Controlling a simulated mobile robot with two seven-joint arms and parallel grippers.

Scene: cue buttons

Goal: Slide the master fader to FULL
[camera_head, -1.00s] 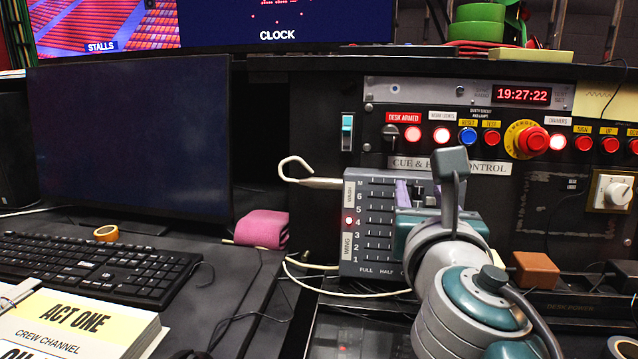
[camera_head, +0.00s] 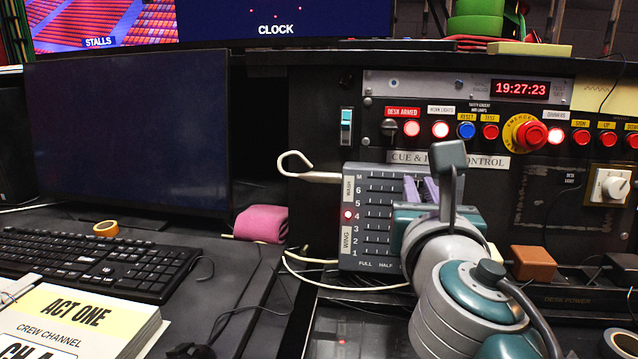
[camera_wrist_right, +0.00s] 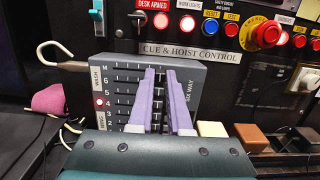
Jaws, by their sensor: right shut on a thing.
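The grey fader board (camera_head: 350,262) stands upright against the desk panel, with rows marked M and 6 down to 1. FULL is printed at its lower left, with HALF to the right of it. The master row M (camera_head: 372,177) is the top row. My right gripper (camera_head: 420,182) has its purple fingers at the upper part of the board. My left gripper is not in view.
A white hook (camera_head: 312,170) sticks out left of the board. Above are lit buttons and a red emergency button (camera_head: 531,134). A pink cloth (camera_head: 262,223) and loose cables lie to the left. A brown block (camera_head: 532,263) is right of my arm.

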